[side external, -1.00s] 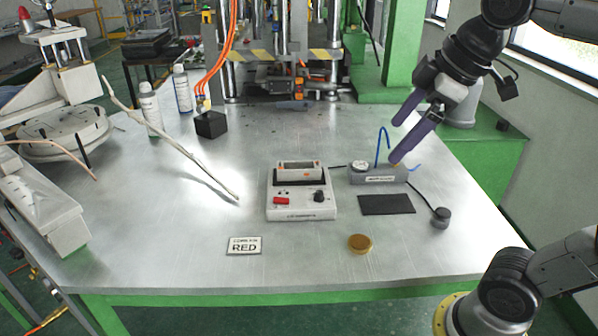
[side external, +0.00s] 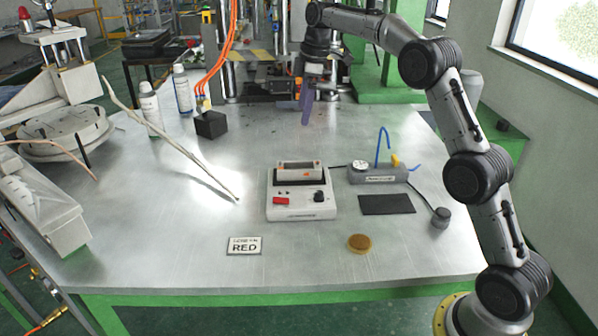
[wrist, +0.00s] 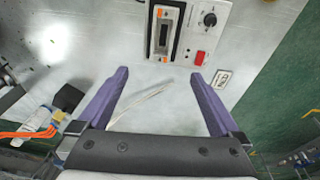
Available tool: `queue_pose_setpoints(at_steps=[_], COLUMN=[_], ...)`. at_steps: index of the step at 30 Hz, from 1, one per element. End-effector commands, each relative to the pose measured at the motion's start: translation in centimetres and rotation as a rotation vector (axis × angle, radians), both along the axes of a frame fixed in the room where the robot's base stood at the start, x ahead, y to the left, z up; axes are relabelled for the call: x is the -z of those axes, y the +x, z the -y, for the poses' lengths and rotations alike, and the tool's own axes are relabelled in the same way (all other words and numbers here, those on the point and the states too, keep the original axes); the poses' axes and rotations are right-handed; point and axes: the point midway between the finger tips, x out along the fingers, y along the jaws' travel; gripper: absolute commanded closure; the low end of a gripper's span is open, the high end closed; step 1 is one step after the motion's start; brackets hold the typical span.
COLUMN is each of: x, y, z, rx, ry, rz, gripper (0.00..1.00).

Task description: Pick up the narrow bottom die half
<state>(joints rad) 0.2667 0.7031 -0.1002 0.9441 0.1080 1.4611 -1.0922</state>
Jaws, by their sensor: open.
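My gripper (side external: 302,112), with purple fingers, hangs above the back middle of the table, behind the white control unit (side external: 301,208). In the wrist view my gripper (wrist: 158,74) is open, its fingers wide apart with nothing between them. A narrow beige block with orange marks (side external: 299,169) sits on the dark top of the control unit; it may be the die half, but I cannot tell for sure. In the wrist view this block (wrist: 153,33) shows as a frame around a dark slot, beyond the fingertips. My gripper is apart from it.
A grey fixture with a gauge and blue hose (side external: 378,175), a black pad (side external: 387,204) and a gold disc (side external: 360,243) lie right of the unit. A pale rod (side external: 175,148), black block (side external: 211,124) and bottles (side external: 151,110) are left. The front table is mostly clear.

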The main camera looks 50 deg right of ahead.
Motion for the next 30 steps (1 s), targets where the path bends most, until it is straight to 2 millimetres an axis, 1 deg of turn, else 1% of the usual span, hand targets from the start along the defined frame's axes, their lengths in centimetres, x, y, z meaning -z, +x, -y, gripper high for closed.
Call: queue_pose_setpoints(at_steps=[1,3,6,8,11,18,21,28,30], x=[1.7,3.4,4.9,5.5,6.9,11.3,12.5,13.9,14.8], y=[0.4,0.5,0.5,0.5,0.5,0.9,1.0,1.1,1.0], z=[0.7,1.2,1.7,1.8,1.7,1.2,1.1,0.7,0.4], rx=[0.009,0.019,0.027,0.031,0.032,0.031,0.031,0.030,0.030], ry=[0.007,0.014,0.021,0.022,0.023,0.022,0.021,0.022,0.022], rz=[-0.024,-0.053,-0.074,-0.077,-0.078,-0.079,-0.077,-0.076,-0.079], gripper=[0.00,0.00,0.00,0.00,0.00,0.00,0.00,0.00,0.00])
